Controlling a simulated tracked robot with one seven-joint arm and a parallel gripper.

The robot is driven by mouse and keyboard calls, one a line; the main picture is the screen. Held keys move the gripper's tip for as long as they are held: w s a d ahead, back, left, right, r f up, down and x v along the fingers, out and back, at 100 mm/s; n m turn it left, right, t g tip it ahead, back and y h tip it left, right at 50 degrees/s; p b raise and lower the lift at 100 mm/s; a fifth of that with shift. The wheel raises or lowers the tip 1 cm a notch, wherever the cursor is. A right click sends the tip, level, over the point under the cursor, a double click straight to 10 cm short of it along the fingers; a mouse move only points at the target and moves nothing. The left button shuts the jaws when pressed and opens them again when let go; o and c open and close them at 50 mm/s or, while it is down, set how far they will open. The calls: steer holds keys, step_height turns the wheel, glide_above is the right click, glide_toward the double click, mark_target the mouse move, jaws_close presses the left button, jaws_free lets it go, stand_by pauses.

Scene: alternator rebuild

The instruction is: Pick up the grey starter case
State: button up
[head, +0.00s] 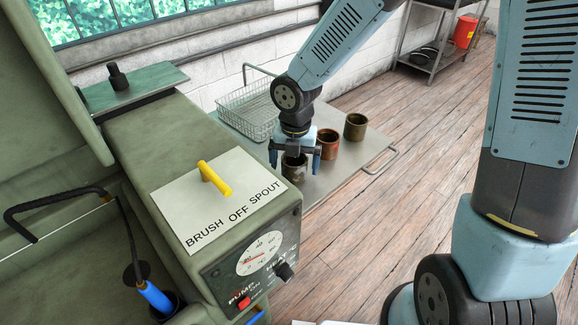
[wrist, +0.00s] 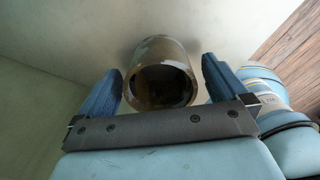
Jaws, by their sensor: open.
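The grey starter case (head: 293,173) is a short, open-topped cylinder with dark, worn patches, standing on the metal tray beside the green machine. My gripper (head: 295,164) is above it, pointing down, with one blue finger on each side. In the wrist view the case (wrist: 161,50) lies between the two spread fingers of my gripper (wrist: 163,72), with its dark hollow opening facing the camera. A gap shows between each finger and the case. The fingers are open and hold nothing.
A red-brown case (head: 328,146) and an olive-brown case (head: 355,126) stand behind and right on the same tray (head: 345,165). A wire basket (head: 247,112) is at the tray's back left. The green machine (head: 150,140), with its sign "BRUSH OFF SPOUT", stands close on the left.

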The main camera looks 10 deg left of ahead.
steer(key=shift+f, duration=0.15)
steer(key=c, duration=1.7)
